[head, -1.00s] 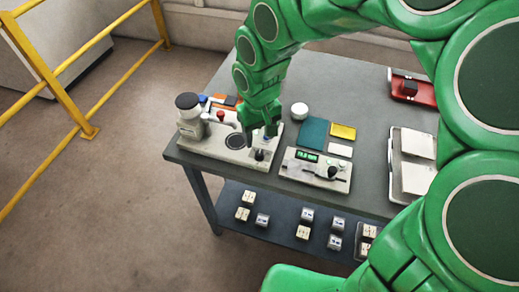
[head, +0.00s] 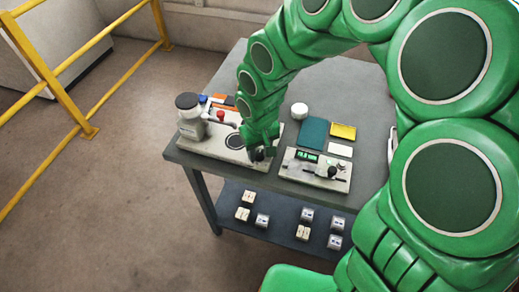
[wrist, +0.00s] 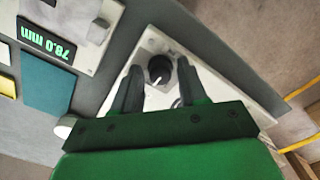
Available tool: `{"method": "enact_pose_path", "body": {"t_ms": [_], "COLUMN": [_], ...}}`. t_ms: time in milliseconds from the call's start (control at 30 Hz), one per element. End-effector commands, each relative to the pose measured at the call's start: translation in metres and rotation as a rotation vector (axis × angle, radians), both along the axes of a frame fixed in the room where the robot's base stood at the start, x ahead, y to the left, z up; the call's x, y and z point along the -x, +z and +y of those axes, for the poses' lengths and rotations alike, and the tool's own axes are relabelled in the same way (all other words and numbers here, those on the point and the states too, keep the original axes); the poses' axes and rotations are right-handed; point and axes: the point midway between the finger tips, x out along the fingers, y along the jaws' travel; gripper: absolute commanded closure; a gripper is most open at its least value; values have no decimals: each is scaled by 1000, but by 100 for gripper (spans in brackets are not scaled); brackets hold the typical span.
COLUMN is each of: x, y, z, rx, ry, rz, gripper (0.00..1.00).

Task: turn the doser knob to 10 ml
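The doser knob (wrist: 160,69) is black and round with a white pointer line, in the upper middle of the wrist view. It sits on a pale plate at the front right corner of the doser base (head: 205,145). My gripper (wrist: 159,64) is open, with one finger on each side of the knob and small gaps showing between fingers and knob. In the head view my gripper (head: 258,154) is low over that corner and mostly hides the knob. I cannot read the scale marks around it.
A gauge (head: 300,168) with a green display stands just right of the doser; the wrist view reads 78.0 mm. A grey bottle (head: 189,122) is at the doser's left end. Behind the gauge are a teal tile (head: 313,133), a yellow tile (head: 343,131) and a white jar (head: 299,111).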

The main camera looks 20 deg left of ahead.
Motion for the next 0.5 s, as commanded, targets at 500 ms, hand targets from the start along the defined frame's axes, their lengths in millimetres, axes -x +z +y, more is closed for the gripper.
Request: {"method": "enact_pose_path", "body": {"t_ms": [500], "x": [0], "y": [0], "z": [0], "rx": [1], "ry": [24], "rz": [0], "gripper": [100]}}
